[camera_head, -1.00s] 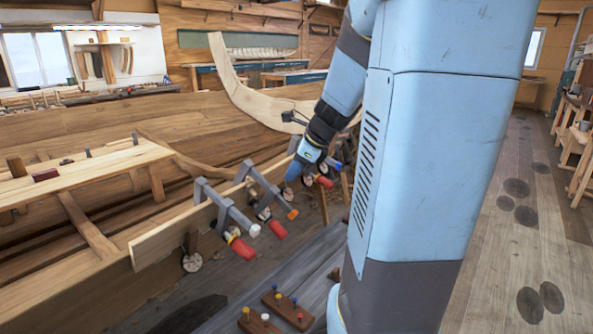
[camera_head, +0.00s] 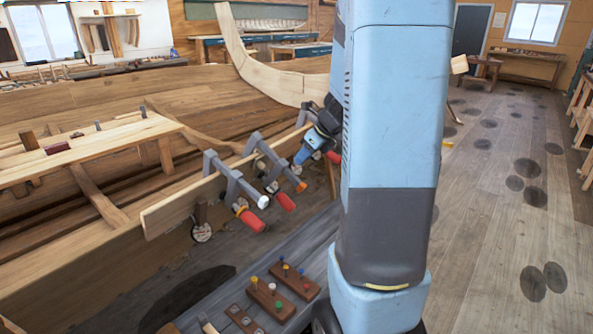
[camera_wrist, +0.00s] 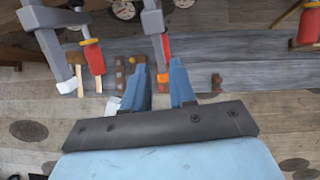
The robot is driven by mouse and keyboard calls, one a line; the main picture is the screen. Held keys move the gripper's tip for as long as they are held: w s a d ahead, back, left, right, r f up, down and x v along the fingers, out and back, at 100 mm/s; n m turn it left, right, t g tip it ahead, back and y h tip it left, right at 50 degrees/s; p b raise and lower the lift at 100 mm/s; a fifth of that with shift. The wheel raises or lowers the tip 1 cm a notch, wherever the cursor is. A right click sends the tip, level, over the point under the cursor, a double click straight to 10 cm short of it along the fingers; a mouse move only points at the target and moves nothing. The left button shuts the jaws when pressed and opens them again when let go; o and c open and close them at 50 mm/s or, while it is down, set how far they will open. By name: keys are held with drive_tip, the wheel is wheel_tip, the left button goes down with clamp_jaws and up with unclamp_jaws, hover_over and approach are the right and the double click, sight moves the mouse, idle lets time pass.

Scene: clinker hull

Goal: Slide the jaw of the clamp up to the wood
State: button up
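Grey bar clamps with red handles hang along the edge of a long plank (camera_head: 170,214). The nearest clamp (camera_head: 228,178) has a white bar end. The second clamp (camera_head: 268,155) has an orange bar end. In the head view my gripper (camera_head: 299,160) is just beyond the second clamp, and its column hides what lies to the right. In the wrist view my gripper (camera_wrist: 160,78) has two blue fingers apart, with nothing seen held. The orange-ended clamp (camera_wrist: 154,24) and its red handle appear between and beyond the fingertips. The white-ended clamp (camera_wrist: 45,35) is at left. I cannot tell which clamp is meant.
Dark wooden blocks with coloured pegs (camera_head: 270,296) lie on a grey bench (camera_head: 305,240) below the clamps. The wooden hull (camera_head: 60,255) fills the left. A red handle (camera_wrist: 308,28) shows at the wrist view's right. Floor (camera_head: 490,200) at right is open.

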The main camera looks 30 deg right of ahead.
sight(291, 171)
drive_tip(key=shift+x, duration=4.25)
drive_tip(key=shift+c, duration=0.4)
drive_tip(key=shift+w+a+r, duration=0.2)
drive_tip(key=shift+w, duration=0.2)
drive_tip(key=shift+w+a+r, duration=0.15)
drive_tip(key=shift+w+r, duration=0.05)
drive_tip(key=shift+r, duration=0.05)
drive_tip(key=shift+s+f, duration=0.15)
drive_tip(key=shift+s, duration=0.05)
drive_tip(key=shift+s+d+f, duration=0.15)
drive_tip(key=shift+s+d, duration=0.15)
drive_tip(key=shift+o, duration=0.3)
